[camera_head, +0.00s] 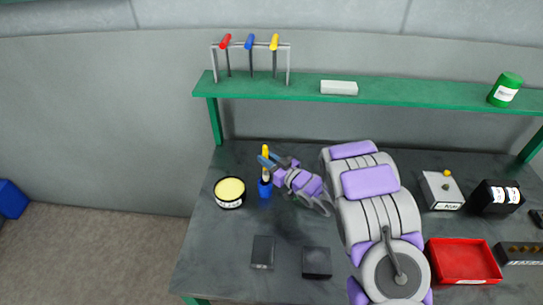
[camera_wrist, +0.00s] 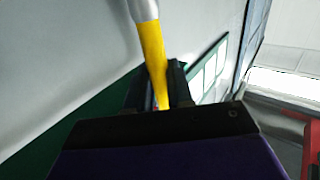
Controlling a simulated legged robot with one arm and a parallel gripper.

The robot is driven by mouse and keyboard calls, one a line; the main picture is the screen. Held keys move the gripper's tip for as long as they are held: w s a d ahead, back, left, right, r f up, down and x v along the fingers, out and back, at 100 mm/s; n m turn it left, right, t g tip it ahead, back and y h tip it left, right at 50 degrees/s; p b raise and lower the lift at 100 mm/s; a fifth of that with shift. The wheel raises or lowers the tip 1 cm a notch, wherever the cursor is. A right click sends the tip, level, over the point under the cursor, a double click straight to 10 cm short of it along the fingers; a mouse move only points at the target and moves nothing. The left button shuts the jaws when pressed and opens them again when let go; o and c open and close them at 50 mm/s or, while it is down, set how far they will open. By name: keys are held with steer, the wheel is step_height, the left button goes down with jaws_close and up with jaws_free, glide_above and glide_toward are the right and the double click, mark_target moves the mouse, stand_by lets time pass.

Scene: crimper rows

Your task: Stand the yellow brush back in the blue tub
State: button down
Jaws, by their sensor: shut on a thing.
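The yellow brush (camera_head: 265,150) is upright in the head view, with its lower part just above or at the mouth of the small blue tub (camera_head: 265,189). My gripper (camera_head: 265,161) reaches in from the right and is shut on the brush. In the wrist view the yellow handle (camera_wrist: 154,55) runs between the two dark fingers of my gripper (camera_wrist: 158,90), with a silver band at the top edge. The tub is not seen there. I cannot tell whether the brush's lower end is inside the tub.
A round tin with a pale yellow top (camera_head: 230,190) stands close left of the tub. Dark blocks (camera_head: 263,252) (camera_head: 317,262) lie nearer the front. A red tray (camera_head: 464,262) is at right. A green shelf (camera_head: 300,91) spans the back above the bench.

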steer(key=shift+a, duration=0.1)
steer(key=shift+p, duration=0.35)
stand_by(1.9)
steer(key=shift+a+f, duration=0.1)
steer(key=shift+a, duration=0.15)
steer(key=shift+d, duration=0.4)
